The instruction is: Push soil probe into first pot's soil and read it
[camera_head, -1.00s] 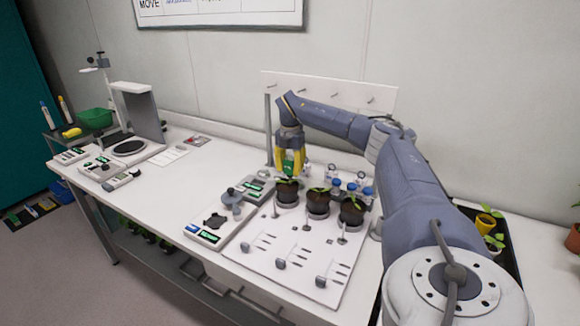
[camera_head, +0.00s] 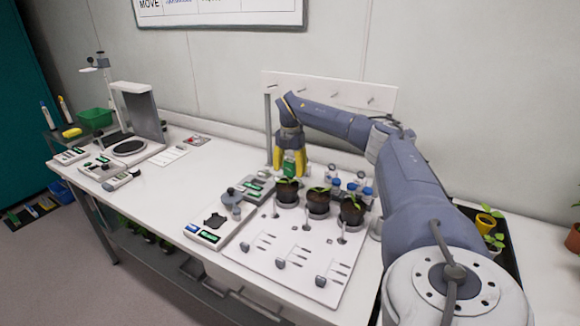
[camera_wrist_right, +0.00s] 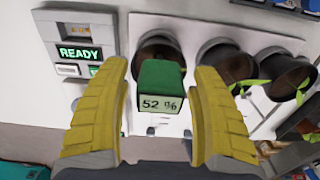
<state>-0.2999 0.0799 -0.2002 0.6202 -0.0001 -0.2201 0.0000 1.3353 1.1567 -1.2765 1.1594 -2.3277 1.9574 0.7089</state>
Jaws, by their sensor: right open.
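The soil probe (camera_wrist_right: 160,88) has a green head with a display reading 52 %. It stands over the first pot (camera_wrist_right: 160,48), the leftmost of three dark pots; its lower end is hidden in this view. My right gripper (camera_wrist_right: 160,95) is open, with one yellow finger on each side of the probe and gaps between. In the head view my right gripper (camera_head: 290,173) is just above the first pot (camera_head: 287,192), which holds dark soil and a green seedling. My left gripper is not in view.
The second pot (camera_head: 318,204) and third pot (camera_head: 352,211) stand close to the right. Blue-capped vials (camera_head: 350,188) are behind them. A device reading READY (camera_wrist_right: 80,52) is beside the first pot. The table's left middle is clear.

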